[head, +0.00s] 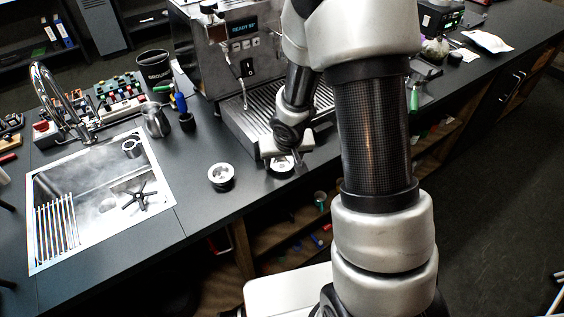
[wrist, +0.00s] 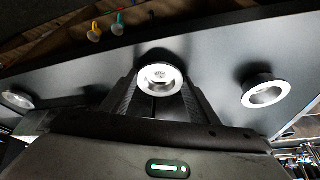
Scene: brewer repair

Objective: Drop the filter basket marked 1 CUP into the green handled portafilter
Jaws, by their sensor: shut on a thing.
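My gripper (wrist: 160,97) is shut on a shiny round filter basket (wrist: 160,77), which sits between the fingertips over the dark counter. In the head view my gripper (head: 287,158) is low near the counter's front edge, in front of the espresso machine. I cannot tell whether the basket touches the counter. No 1 CUP marking is readable. A second round metal basket (head: 221,176) stands apart to the left; a similar one shows at right in the wrist view (wrist: 265,91). A green handle (head: 414,98), possibly the portafilter's, shows right of my arm; its head is hidden or unclear.
The espresso machine (head: 226,55) with its drip tray (head: 250,122) stands behind my gripper. A steel sink (head: 95,205) is at left, with a pitcher (head: 156,122) near it. Another round metal piece (wrist: 18,99) lies at left in the wrist view. My arm hides the counter's middle.

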